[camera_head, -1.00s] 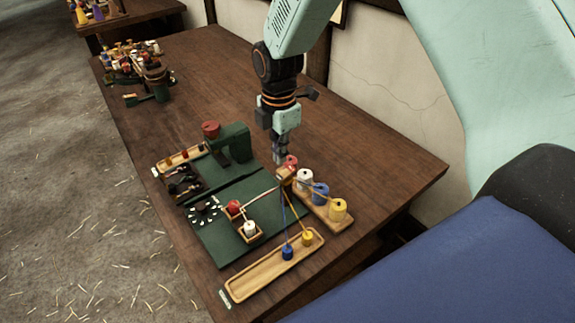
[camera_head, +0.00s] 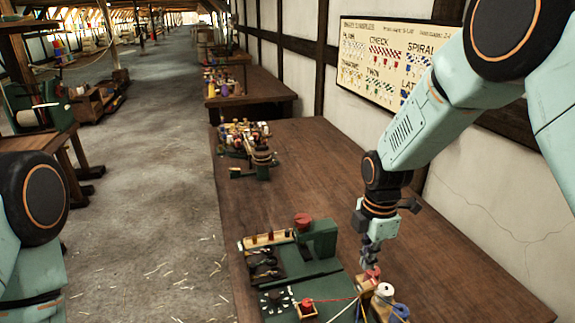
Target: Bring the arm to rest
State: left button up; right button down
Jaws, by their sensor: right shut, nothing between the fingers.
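My right gripper (camera_head: 370,262) points straight down at the end of my pale green right arm, which comes in from the upper right. It is shut and empty, just above or beside a red spool (camera_head: 373,274); I cannot tell if they touch. A white spool (camera_head: 385,291) and a blue spool (camera_head: 400,311) stand in line with the red one, at the bottom of the picture. Part of my left arm shows at the left edge; its gripper is outside the picture.
A green board (camera_head: 322,281) with a green stand (camera_head: 318,238) lies left of the gripper on the wooden table (camera_head: 300,165). Cluttered spools and tools (camera_head: 245,140) sit farther back. A sampler chart (camera_head: 385,55) hangs on the wall behind my arm. The table's middle is bare.

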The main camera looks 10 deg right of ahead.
jog(key=s+f+m, duration=0.3)
jog(key=s+f, duration=0.1)
jog(key=s, duration=0.1)
jog(key=s+a+f+m, duration=0.1)
jog(key=s+f+m, duration=0.2)
jog(key=s+f, duration=0.2)
jog(key=s+f+m, duration=0.3)
jog(key=s+f, duration=0.2)
jog(key=shift+a+f, duration=0.25)
jog(key=shift+a, duration=0.05)
jog(key=s+f+m, duration=0.3)
jog(key=s+m, duration=0.7)
jog(key=s, duration=0.8)
notch_tip(320, 180, down, 17)
jog(key=b, duration=1.7)
jog(key=shift+w+a+m, duration=0.2)
jog(key=shift+a+m, duration=0.05)
jog(key=shift+m, duration=0.05)
jog(key=shift+r, duration=0.1)
